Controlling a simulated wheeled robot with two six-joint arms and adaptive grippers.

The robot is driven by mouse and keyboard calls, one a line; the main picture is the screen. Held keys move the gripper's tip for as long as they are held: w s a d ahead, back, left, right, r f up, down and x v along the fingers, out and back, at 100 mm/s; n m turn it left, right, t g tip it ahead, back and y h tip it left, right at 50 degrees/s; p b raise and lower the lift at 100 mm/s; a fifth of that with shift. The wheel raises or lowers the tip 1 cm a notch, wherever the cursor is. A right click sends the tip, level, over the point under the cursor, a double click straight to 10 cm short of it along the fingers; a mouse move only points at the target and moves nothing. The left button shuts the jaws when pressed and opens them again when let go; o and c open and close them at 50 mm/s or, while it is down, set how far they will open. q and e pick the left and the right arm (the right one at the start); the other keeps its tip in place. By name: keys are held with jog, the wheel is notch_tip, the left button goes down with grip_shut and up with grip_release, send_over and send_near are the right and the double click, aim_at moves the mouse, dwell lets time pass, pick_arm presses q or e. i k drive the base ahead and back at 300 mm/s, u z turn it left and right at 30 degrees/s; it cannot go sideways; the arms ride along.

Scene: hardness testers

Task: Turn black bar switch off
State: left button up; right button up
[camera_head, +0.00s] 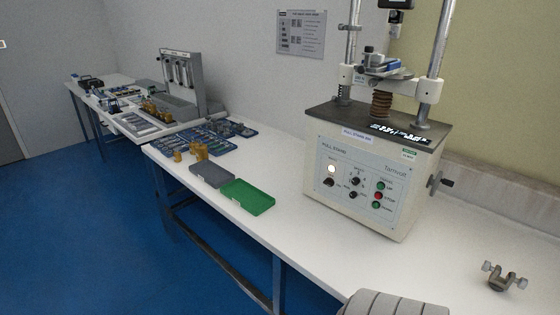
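The pull stand tester (365,170) stands on the white table at the right, its cream front panel facing me. A small black switch (331,183) sits at the panel's lower left, under a round lamp (331,169) that glows white. The switch is too small for me to tell its exact angle. Two black knobs (355,181) are in the panel's middle. A column of green and red buttons (379,196) is to their right.
The white table (290,225) is clear in front of the tester. A green tray (246,197) and a grey tray (212,175) lie left of it. A metal clamp piece (503,277) lies at the right.

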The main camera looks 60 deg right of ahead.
aim_at(329, 181)
jog(key=i, duration=1.15)
jog(key=z, duration=2.45)
